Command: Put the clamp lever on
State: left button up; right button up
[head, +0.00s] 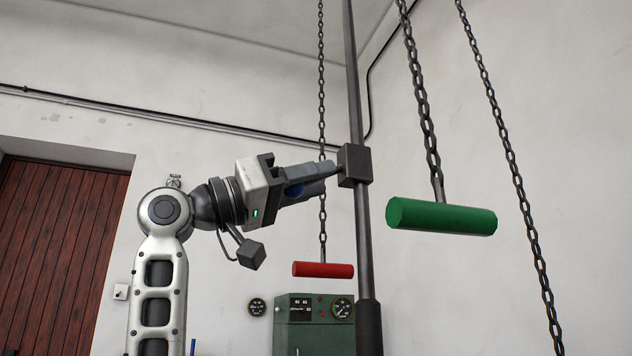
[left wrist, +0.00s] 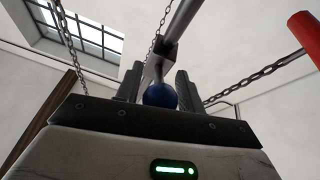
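The clamp lever is a grey arm that joins a dark block (head: 354,165) on a vertical pole and ends in a blue ball knob (head: 295,189). In the head view the lever points left from the block. My left gripper (head: 315,176) reaches in from the left and covers much of it. In the left wrist view the blue knob (left wrist: 160,96) lies between the two fingers, which appear shut on it, with the block (left wrist: 168,50) beyond. My right gripper is in neither view.
A green handle (head: 441,217) hangs on a chain close to the right of the pole (head: 366,240). A red handle (head: 323,270) hangs on a chain farther back, left of the pole. A green cabinet with gauges (head: 313,322) and a brown door (head: 60,240) stand behind.

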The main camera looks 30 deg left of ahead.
pick_arm(q)
jog(key=shift+o, duration=0.5)
jog(key=shift+s+a+f, duration=0.15)
jog(key=shift+s+a, duration=0.05)
jog(key=b+v, duration=0.3)
jog(key=v, duration=1.2)
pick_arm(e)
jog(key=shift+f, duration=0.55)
pick_arm(q)
jog(key=shift+a, duration=0.1)
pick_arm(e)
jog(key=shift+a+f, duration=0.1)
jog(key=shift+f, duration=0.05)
